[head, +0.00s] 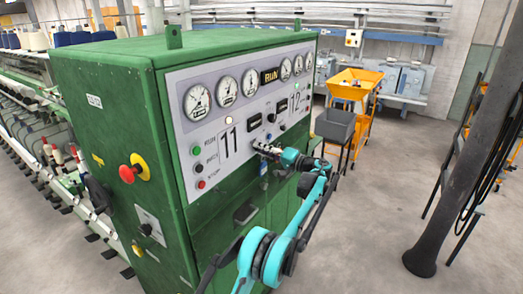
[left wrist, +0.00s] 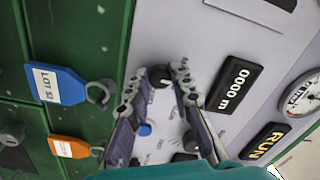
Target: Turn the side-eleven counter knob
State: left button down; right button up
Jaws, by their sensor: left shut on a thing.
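The side-eleven counter knob (left wrist: 161,76) is small, round and black with a pale mark. It sits on the light panel between my left fingertips in the left wrist view. My left gripper (left wrist: 160,84) is shut on it, one finger on each side. In the head view my left gripper (head: 262,149) is at the panel, to the right of the large "11" (head: 228,140) and below a black counter window (head: 256,126); the knob is hidden there. In the left wrist view the counter (left wrist: 235,84) reads "0000 m". My right gripper is not in view.
The green cabinet (head: 110,66) carries gauges (head: 198,102), a RUN sign (head: 270,76), coloured buttons (head: 202,184) and a red stop button (head: 128,173). A blue tag (left wrist: 56,84) and an orange tag (left wrist: 68,147) hang near my fingers.

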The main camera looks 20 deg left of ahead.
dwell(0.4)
pick_arm(q)
jog(key=c, duration=1.3)
grip_release()
jog(key=shift+c, duration=0.2)
jog(key=s+d, duration=0.1)
jog(key=d, duration=1.1)
jog(key=shift+s+f, duration=0.3)
jog(key=shift+s, duration=0.05)
jog(key=shift+a, duration=0.15)
